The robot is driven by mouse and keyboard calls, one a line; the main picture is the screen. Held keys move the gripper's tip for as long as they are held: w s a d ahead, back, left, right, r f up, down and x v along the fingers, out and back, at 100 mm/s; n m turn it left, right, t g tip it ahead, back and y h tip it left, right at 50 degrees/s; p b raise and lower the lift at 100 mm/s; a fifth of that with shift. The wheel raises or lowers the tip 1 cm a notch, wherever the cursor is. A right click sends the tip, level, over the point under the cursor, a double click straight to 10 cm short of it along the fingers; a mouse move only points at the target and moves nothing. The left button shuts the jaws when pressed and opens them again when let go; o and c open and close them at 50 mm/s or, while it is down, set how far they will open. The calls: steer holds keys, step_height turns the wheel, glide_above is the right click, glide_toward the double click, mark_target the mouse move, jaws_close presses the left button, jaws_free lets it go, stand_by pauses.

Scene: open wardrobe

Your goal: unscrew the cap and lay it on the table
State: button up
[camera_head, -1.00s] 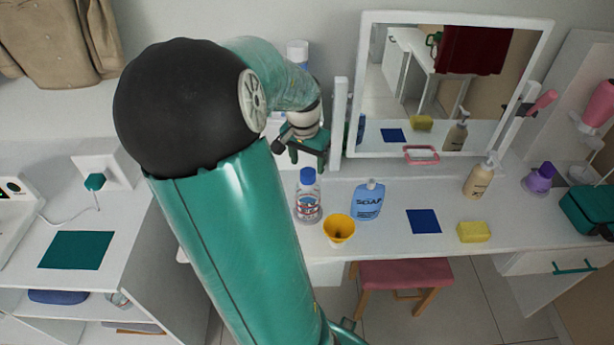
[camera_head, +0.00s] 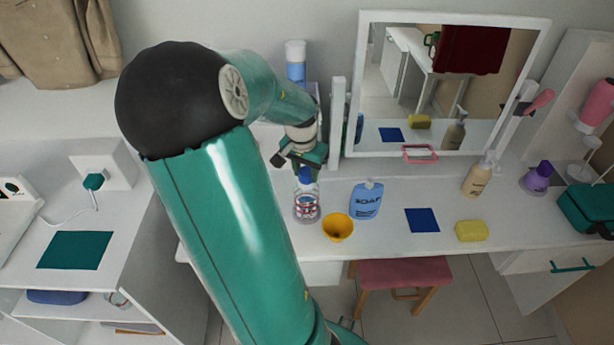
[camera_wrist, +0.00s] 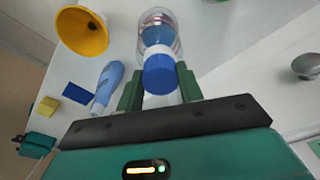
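A clear bottle (camera_head: 306,208) with a blue cap (camera_head: 306,174) stands upright on the white table (camera_head: 388,236). My gripper (camera_head: 308,168) is right above the bottle, pointing down at the cap. In the wrist view the blue cap (camera_wrist: 159,73) lies between the two green fingers of my gripper (camera_wrist: 159,84), with the bottle (camera_wrist: 157,32) beyond it. The fingers are apart, with a gap visible on the cap's left side; on the right the finger is very close to it. The cap is on the bottle.
A yellow funnel (camera_head: 338,228) and a blue soap bottle (camera_head: 366,199) stand just right of the bottle. A blue square (camera_head: 422,220) and a yellow sponge (camera_head: 472,231) lie farther right. A mirror (camera_head: 440,90) stands behind. The table is clear between these things.

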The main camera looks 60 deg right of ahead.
steer(key=n, duration=0.3)
steer(key=shift+n, duration=0.3)
steer(key=n+t, duration=0.1)
steer(key=n, duration=0.8)
steer(key=shift+w+n+y, duration=0.1)
steer(key=shift+n+y, duration=0.2)
steer(key=shift+y, duration=0.1)
steer(key=n, duration=0.4)
steer(key=shift+w+a+y, duration=0.1)
steer(key=shift+a+y, duration=0.05)
steer(key=shift+y, duration=0.15)
steer(key=shift+c, duration=0.4)
steer(key=o, duration=1.1)
steer(key=shift+w+a, duration=0.1)
steer(key=shift+s, duration=0.2)
steer(key=shift+c, duration=0.3)
steer(key=shift+d, duration=0.2)
